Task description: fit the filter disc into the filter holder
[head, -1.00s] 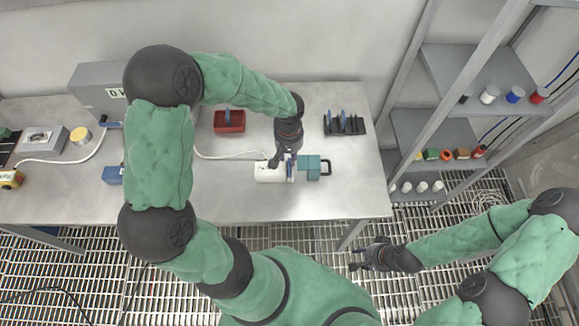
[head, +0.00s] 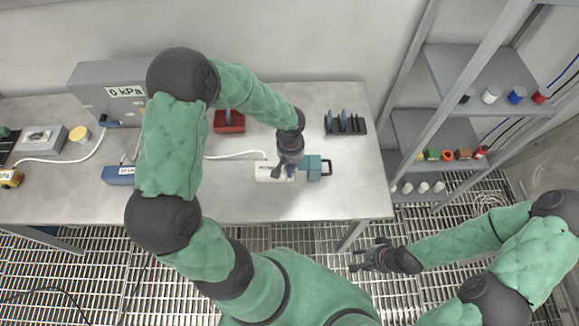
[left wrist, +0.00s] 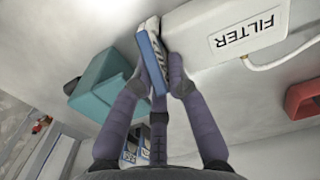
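The filter holder has a white body (head: 263,171) labelled FILTER, also in the left wrist view (left wrist: 238,38), and a teal block (head: 314,169) with a black handle to its right. My left gripper (head: 286,172) is over the gap between them. In the left wrist view its fingers (left wrist: 156,84) are shut on the filter disc (left wrist: 149,60), a thin piece with a blue edge and pale, ribbed side. The disc stands on edge beside the white body; whether it is fully seated is hidden. My right gripper (head: 362,257) is away from the table, apparently open and empty.
A black rack (head: 345,126) with blue-edged pieces stands behind right, and a red tray (head: 229,122) behind left. A white hose (head: 235,155) joins the white body. A grey 0 kPa box (head: 105,92) stands left. The table's front right is clear.

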